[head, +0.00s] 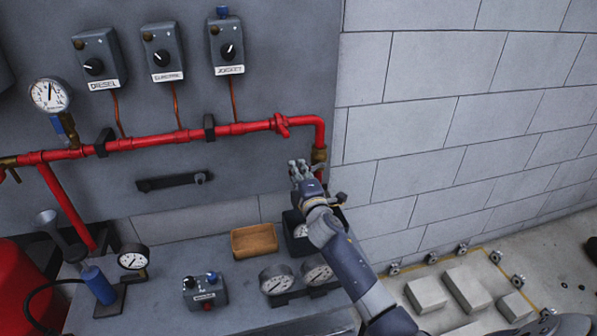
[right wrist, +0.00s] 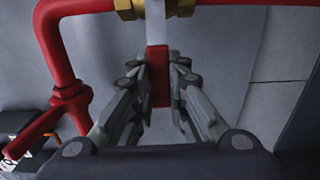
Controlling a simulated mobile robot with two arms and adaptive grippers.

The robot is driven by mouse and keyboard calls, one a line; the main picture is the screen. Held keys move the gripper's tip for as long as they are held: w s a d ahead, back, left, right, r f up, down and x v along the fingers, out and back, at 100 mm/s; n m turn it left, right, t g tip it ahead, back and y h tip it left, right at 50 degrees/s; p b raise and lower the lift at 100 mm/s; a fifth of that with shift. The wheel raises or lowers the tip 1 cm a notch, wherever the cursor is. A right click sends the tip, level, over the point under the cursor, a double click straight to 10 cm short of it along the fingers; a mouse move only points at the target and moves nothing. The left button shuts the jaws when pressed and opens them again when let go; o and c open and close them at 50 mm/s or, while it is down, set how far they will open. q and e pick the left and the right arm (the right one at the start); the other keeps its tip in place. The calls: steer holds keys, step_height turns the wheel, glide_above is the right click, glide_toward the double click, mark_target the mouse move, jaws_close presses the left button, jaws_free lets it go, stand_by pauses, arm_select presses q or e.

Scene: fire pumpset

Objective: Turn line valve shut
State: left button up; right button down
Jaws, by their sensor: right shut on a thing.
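The line valve appears as a brass body (head: 319,155) on the red pipe's downward leg at the right end of the wall panel. In the right wrist view the brass body (right wrist: 155,9) is at the top, with a grey lever ending in a red grip (right wrist: 158,62). My right gripper (head: 298,167) is just left of the brass body. In the right wrist view its fingers (right wrist: 158,80) are closed on both sides of the red grip. The lever is mostly hidden by the gripper in the head view. My left gripper is not in view.
A red pipe (head: 180,137) runs along the wall, with a red fitting (head: 282,125) near its bend. Below are a bench with a wooden tray (head: 254,241), gauges (head: 276,280) and a small control box (head: 205,291). A block wall (head: 430,120) stands to the right.

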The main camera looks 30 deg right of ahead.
steer(key=c, duration=1.5)
jaws_free()
steer(key=shift+c, duration=0.2)
steer(key=shift+s, duration=0.15)
steer(key=v, duration=1.1)
steer(key=shift+s, duration=0.35)
steer(key=shift+a+f, duration=0.1)
steer(key=shift+a, duration=0.05)
